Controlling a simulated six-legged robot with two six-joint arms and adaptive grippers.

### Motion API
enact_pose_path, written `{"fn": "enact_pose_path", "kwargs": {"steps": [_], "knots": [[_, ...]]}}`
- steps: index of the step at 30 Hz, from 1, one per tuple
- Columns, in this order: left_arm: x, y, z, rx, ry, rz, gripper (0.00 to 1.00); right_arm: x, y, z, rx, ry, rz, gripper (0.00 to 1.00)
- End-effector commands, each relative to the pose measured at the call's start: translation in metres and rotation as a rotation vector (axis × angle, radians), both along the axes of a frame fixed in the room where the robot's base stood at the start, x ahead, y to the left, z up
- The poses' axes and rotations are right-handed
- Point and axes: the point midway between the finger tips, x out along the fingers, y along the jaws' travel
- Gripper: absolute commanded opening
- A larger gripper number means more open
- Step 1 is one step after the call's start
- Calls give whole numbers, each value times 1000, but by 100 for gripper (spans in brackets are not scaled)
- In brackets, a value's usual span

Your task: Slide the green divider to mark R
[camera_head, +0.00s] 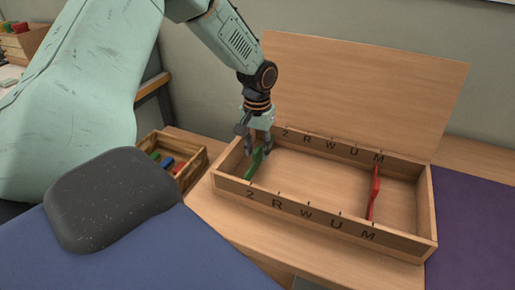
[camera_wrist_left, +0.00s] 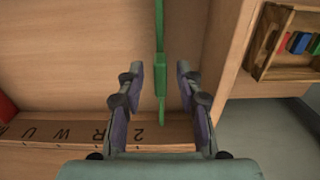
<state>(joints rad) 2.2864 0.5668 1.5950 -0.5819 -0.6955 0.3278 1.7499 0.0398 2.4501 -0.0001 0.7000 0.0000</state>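The green divider (camera_head: 254,166) stands in the long wooden box near its left end, beside the marks 2. My left gripper (camera_head: 259,147) reaches down from above at the divider. In the left wrist view the divider (camera_wrist_left: 160,40) runs between the two spread fingers of the gripper (camera_wrist_left: 158,85), with a gap on each side of its thicker middle part. The mark R (camera_head: 277,203) is on the front wall, to the right of the 2; another R (camera_head: 307,139) is on the back wall. My right gripper is not in view.
The wooden box (camera_head: 385,243) has a raised lid (camera_head: 370,85) behind it. A red divider (camera_head: 374,190) stands near M, with bare floor between the dividers. A small crate (camera_head: 192,172) with coloured pieces sits left of the box. A dark cushion-like pad (camera_head: 110,197) lies in front.

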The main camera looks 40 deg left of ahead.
Motion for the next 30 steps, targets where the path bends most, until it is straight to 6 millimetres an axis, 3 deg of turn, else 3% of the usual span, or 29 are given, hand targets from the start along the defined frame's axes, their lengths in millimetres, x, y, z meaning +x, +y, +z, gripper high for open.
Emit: {"fn": "enact_pose_path", "kwargs": {"steps": [3, 15, 30], "knots": [[1, 0, 0, 0, 0, 0, 35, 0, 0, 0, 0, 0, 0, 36], [1, 1, 1, 1, 0, -1, 1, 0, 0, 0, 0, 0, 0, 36], [1, 1, 1, 1, -1, -1, 0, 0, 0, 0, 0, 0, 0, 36]]}}
